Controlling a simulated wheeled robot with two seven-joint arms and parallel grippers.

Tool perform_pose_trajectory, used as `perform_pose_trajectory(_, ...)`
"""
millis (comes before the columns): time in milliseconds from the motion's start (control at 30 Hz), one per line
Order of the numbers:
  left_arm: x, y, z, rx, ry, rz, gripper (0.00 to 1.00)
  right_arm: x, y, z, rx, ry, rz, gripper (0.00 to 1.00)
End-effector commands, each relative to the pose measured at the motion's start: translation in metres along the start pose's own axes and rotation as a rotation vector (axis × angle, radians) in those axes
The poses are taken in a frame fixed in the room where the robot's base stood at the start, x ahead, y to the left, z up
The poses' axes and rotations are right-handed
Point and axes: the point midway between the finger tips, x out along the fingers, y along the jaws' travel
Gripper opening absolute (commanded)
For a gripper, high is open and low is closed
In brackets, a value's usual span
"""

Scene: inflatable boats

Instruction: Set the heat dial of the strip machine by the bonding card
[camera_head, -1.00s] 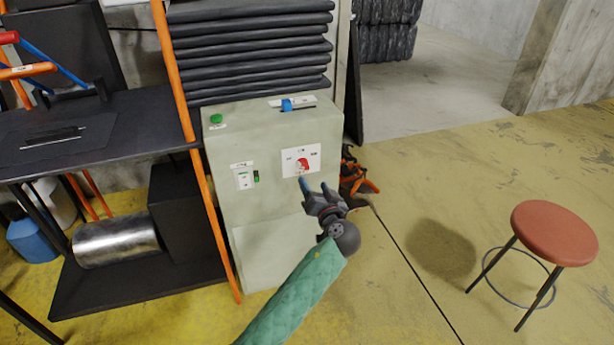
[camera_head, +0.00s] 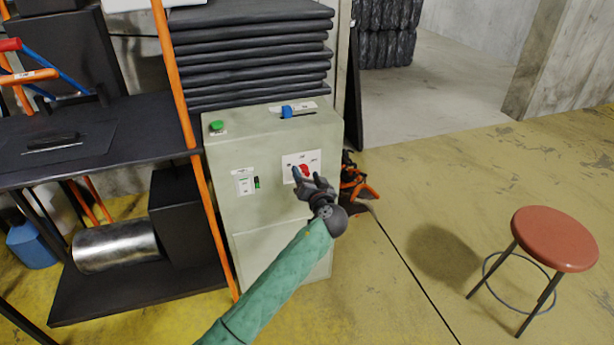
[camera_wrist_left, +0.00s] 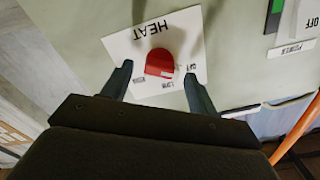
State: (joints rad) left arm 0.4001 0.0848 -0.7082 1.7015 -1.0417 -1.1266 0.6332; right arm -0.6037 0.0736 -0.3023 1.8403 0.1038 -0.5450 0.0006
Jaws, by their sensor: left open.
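The strip machine (camera_head: 270,215) is a pale green cabinet in the middle of the head view. Its red heat dial (camera_head: 304,171) sits on a white plate (camera_head: 289,160) on the front face. In the left wrist view the dial (camera_wrist_left: 159,63) shows between my fingers, on the plate marked HEAT (camera_wrist_left: 188,22). My left gripper (camera_head: 308,177) is open in front of the dial, a finger to each side of it; I cannot tell whether they touch it. My right gripper is not in view. I cannot make out a bonding card.
A power switch (camera_head: 245,182) is left of the dial. A green button (camera_head: 216,126) and a blue slider (camera_head: 287,111) are on top of the machine. A dark shelf (camera_head: 90,130) stands at left. A red stool (camera_head: 555,237) stands at right, with open floor between.

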Motion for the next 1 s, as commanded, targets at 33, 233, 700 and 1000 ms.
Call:
perform_pose_trajectory(33, 0.0, 0.0, 0.0, 0.0, 0.0, 0.0, 0.59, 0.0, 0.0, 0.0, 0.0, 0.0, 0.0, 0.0)
perform_pose_trajectory(233, 0.0, 0.0, 0.0, 0.0, 0.0, 0.0, 0.22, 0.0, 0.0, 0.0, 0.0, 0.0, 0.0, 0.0)
perform_pose_trajectory(700, 0.0, -0.001, -0.002, 0.077, 0.0, 0.0, 0.14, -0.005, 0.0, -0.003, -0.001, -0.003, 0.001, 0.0)
perform_pose_trajectory(1000, 0.0, 0.0, -0.004, 0.306, -0.002, 0.0, 0.14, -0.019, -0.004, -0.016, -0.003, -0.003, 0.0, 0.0)
